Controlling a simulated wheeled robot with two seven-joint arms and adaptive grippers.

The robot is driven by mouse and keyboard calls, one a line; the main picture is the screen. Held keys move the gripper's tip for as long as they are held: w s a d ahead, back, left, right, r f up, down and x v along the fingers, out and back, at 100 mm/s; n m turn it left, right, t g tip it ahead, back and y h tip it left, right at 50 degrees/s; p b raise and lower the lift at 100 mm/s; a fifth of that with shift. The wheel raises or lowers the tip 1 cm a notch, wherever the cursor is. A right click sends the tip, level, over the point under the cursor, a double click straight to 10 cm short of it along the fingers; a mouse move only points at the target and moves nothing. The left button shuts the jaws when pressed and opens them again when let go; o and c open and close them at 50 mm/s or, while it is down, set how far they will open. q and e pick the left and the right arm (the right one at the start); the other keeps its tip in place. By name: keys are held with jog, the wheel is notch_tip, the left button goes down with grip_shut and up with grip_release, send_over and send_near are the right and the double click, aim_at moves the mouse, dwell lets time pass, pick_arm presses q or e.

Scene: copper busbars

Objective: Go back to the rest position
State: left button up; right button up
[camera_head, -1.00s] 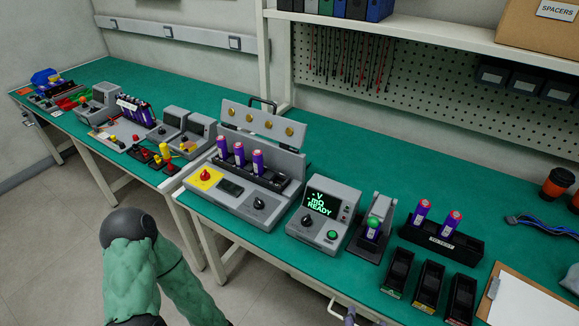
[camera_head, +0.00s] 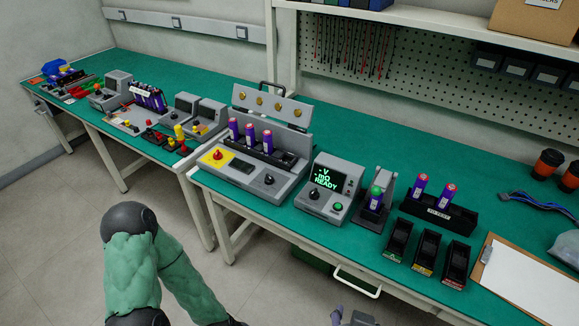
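My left arm, in a green sleeve, comes in at the lower left in front of the benches. Its gripper is not visible; the arm runs out of the bottom edge. A small grey part, seemingly the top of my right gripper (camera_head: 352,318), shows at the bottom edge below the bench front. Most of it is cut off, so its fingers cannot be judged. The bench tester (camera_head: 255,165) holds several purple cells in a row. A meter (camera_head: 328,187) reads "READY". A purple cell stands in the small grey press (camera_head: 376,199), and two stand in the black rack (camera_head: 438,213).
Three black bins (camera_head: 427,253) stand near the front edge of the green bench (camera_head: 300,228). A clipboard (camera_head: 525,280) lies at the right. Orange-and-black cups (camera_head: 547,163) stand at the far right. Floor is clear between my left arm and the benches.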

jog(key=w+a+f+n+g+y+p, duration=0.15)
jog(key=a+f+n+g, duration=0.3)
jog(key=f, duration=0.55)
jog(key=w+a+f+n+g+y+p, duration=0.1)
jog(key=w+a+f+n+g+y, duration=0.3)
jog(key=f, duration=0.6)
jog(key=w+d+f+p, duration=0.1)
jog(key=d+f, duration=0.2)
jog(key=f, duration=0.5)
jog(key=d+f+t+y+p, duration=0.1)
jog(key=d+f, duration=0.3)
jog(key=f, duration=0.5)
jog(key=shift+w+f, duration=0.3)
jog(key=shift+w, duration=0.1)
jog(key=shift+m, duration=0.25)
